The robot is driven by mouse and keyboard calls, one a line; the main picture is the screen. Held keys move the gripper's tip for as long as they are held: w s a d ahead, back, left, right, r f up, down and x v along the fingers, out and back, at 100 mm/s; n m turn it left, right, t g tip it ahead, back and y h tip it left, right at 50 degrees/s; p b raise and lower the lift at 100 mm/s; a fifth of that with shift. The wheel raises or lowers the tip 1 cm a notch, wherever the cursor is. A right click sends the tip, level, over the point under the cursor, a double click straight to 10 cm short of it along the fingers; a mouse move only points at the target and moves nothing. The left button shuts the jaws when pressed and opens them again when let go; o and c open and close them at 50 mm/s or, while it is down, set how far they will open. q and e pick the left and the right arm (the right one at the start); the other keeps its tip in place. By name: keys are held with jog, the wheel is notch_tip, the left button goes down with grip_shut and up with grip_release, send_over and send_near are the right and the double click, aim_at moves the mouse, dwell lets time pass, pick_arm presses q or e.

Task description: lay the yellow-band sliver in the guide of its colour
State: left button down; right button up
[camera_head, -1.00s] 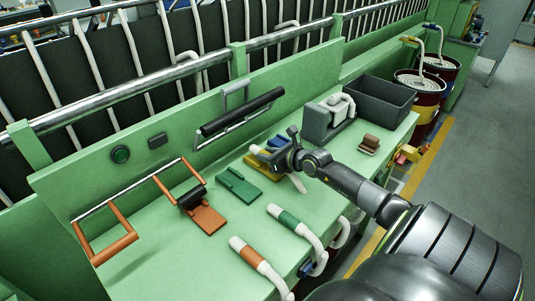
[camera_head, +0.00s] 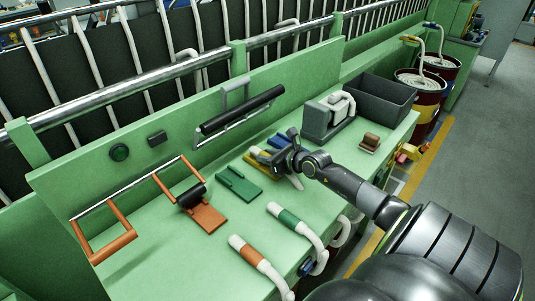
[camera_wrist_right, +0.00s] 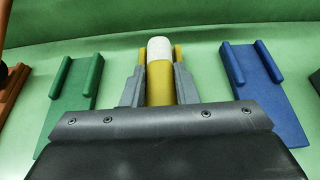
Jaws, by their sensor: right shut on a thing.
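My right gripper (camera_wrist_right: 157,90) is shut on the yellow-band sliver (camera_wrist_right: 159,76), a white strand with a yellow band. In the right wrist view its white tip points away from me, between the two rails of the yellow guide (camera_wrist_right: 178,54). The gripper and sliver hide most of this guide; I cannot tell whether the sliver touches its floor. In the head view the right gripper (camera_head: 277,160) is over the yellow guide (camera_head: 254,163), and the sliver's white tail (camera_head: 297,182) hangs below the jaws. My left gripper is not in view.
The green guide (camera_head: 238,186) lies left of the yellow one and the blue guide (camera_wrist_right: 265,85) lies right. An orange guide (camera_head: 208,218) is farther left. Green-band (camera_head: 289,219) and orange-band (camera_head: 250,254) slivers lie at the front edge. A dark bin (camera_head: 375,101) stands at the back right.

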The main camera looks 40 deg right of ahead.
jog(key=shift+f, duration=0.4)
dwell(0.4)
jog(key=o, duration=0.8)
jog(key=shift+s, duration=0.15)
jog(key=shift+s+d+r, duration=0.1)
jog(key=shift+s, duration=0.1)
jog(key=o, duration=0.4)
jog(key=p+v, duration=0.2)
jog(key=v, duration=0.7)
jog(key=shift+r, duration=0.1)
jog(key=shift+c, duration=0.2)
jog(key=p+v, duration=0.6)
jog(key=v, duration=0.1)
jog(key=shift+s, duration=0.3)
